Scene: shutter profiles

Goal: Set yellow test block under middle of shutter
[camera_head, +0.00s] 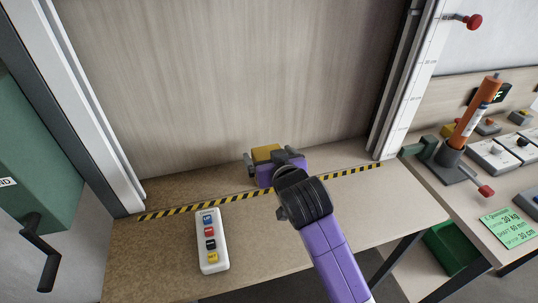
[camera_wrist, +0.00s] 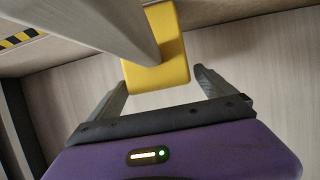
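The yellow test block (camera_head: 265,153) is on the bench beyond the black-and-yellow striped line, near the middle of the opening. My purple gripper (camera_head: 270,159) reaches over the line, with its grey fingers apart on either side of the block. In the wrist view, the block (camera_wrist: 174,70) shows at the open fingertips (camera_wrist: 160,76); I see no firm contact. A blurred grey bar covers part of the block there. A pale wood-grain panel (camera_head: 230,80) fills the opening between the side rails; I cannot tell whether it is the shutter or a back wall.
The striped line (camera_head: 190,207) crosses the bench (camera_head: 150,260). A white button panel (camera_head: 212,243) lies at the front left. A green box with a handle (camera_head: 35,150) stands at left. The right rail (camera_head: 408,85) carries a scale. An orange-handled lever (camera_head: 475,115) stands at right.

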